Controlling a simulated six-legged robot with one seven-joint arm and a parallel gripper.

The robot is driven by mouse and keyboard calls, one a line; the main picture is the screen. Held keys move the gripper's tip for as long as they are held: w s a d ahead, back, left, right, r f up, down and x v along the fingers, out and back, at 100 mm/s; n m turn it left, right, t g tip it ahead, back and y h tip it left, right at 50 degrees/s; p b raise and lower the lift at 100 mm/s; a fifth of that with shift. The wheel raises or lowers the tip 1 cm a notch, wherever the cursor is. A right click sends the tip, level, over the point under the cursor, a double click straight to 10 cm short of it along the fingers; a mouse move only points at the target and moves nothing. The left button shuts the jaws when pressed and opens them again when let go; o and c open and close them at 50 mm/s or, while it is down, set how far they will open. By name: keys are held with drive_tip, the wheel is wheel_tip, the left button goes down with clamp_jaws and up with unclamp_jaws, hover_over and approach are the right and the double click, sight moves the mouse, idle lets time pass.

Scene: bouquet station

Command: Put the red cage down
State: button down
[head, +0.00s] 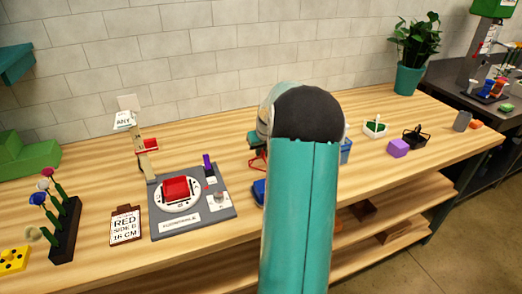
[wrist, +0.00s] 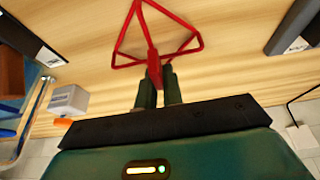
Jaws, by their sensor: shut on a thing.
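The red cage (wrist: 153,62) is an open frame of thin red bars, roughly triangular in the wrist view. My gripper (wrist: 159,86) is shut on its stem, with a dark green finger on each side. The wooden tabletop (wrist: 215,60) lies beyond the cage; I cannot tell whether the cage touches it. In the head view only a small piece of the cage (head: 257,162) shows left of my arm, above the wood. My arm hides most of the gripper and the rest of the cage there.
A grey station plate (head: 226,208) with a red block (head: 176,188) lies to the left. A sign (head: 125,226) reads RED SIDE B 16 CM. Blue pieces (head: 258,191) sit close beside my arm. A purple block (head: 398,148) and black basket (head: 416,136) stand right.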

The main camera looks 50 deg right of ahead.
drive_tip(key=c, duration=1.5)
unclamp_jaws()
drive_tip(key=shift+f, duration=0.1)
drive_tip(key=shift+c, duration=0.2)
drive_tip(key=v, duration=1.2)
drive_tip(key=w+a+r+n, duration=0.1)
drive_tip(key=a+r+n, duration=0.15)
drive_tip(key=a, duration=1.05)
drive_tip(key=w+a+r+n, duration=0.1)
drive_tip(key=a+r, duration=0.3)
drive_tip(key=a, duration=0.9)
drive_tip(key=s+a+f+n+y, duration=0.1)
drive_tip(key=s+a, duration=0.5)
drive_tip(key=a, duration=0.4)
drive_tip(key=s+a+f+n+t+y, duration=0.1)
drive_tip(key=s+a, duration=0.6)
drive_tip(key=a, duration=0.4)
drive_tip(key=shift+n+t, duration=0.3)
drive_tip(key=shift+n, duration=0.05)
drive_tip(key=shift+s, duration=0.1)
